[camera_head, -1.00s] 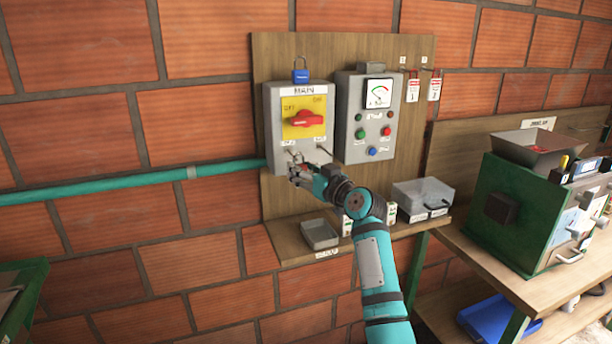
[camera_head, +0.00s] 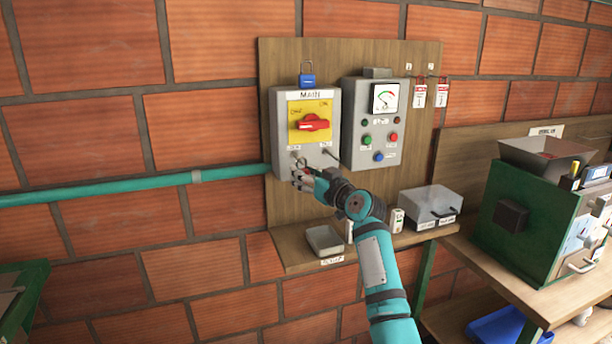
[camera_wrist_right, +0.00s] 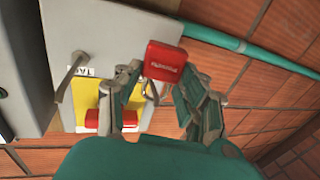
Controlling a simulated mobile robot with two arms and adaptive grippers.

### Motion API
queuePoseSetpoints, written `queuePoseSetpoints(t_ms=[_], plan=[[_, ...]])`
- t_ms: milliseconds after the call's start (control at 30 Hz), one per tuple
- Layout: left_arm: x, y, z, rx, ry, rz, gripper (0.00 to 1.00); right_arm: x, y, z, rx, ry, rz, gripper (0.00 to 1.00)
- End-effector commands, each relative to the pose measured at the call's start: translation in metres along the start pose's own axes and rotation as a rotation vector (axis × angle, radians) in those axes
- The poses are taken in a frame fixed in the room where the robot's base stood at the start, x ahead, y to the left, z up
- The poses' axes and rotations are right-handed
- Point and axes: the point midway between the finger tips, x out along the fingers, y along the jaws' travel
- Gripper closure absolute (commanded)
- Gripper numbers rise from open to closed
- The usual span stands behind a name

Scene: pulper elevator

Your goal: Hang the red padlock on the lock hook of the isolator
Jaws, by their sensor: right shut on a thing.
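The isolator (camera_head: 277,125) is a grey box labelled MAIN, with a red rotary handle (camera_head: 313,123) on a yellow plate. Two hooks stick out of its lower front: a left one (camera_head: 297,160) and a right one (camera_head: 331,153). The right one shows in the wrist view (camera_wrist_right: 68,70) beside a TAG label. My right gripper (camera_head: 301,178) is just below the left hook, shut on the red padlock (camera_wrist_right: 165,62). The padlock's body lies between the fingertips in the wrist view. Whether its shackle is around the hook I cannot tell. My left gripper is out of view.
A blue padlock (camera_head: 308,81) sits on top of the isolator. A grey control box (camera_head: 352,120) with a gauge stands to its right, and two tags (camera_head: 431,95) hang farther right. Below are an open tray (camera_head: 325,240) and a lidded box (camera_head: 430,205) on the shelf.

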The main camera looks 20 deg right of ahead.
Motion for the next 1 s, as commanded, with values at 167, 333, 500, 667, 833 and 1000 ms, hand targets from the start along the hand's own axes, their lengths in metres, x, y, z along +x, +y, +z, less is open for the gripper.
queuePoseSetpoints(t_ms=[167,333,500,667,833,1000], plan=[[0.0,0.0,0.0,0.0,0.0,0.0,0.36,0.0,0.0,-0.001,0.0,0.001,0.0,0.96],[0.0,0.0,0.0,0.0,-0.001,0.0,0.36,0.0,0.0,-0.001,0.0,0.001,0.0,0.55],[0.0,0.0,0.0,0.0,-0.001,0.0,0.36,0.0,0.0,-0.001,0.0,0.001,0.0,0.33],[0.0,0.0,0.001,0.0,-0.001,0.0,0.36,0.0,0.0,0.0,0.0,0.001,0.0,0.33],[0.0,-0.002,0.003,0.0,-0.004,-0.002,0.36,-0.003,0.0,0.0,-0.001,0.0,0.0,0.33],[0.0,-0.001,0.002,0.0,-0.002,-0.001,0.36,-0.022,0.001,0.001,-0.002,0.0,0.002,0.33]])
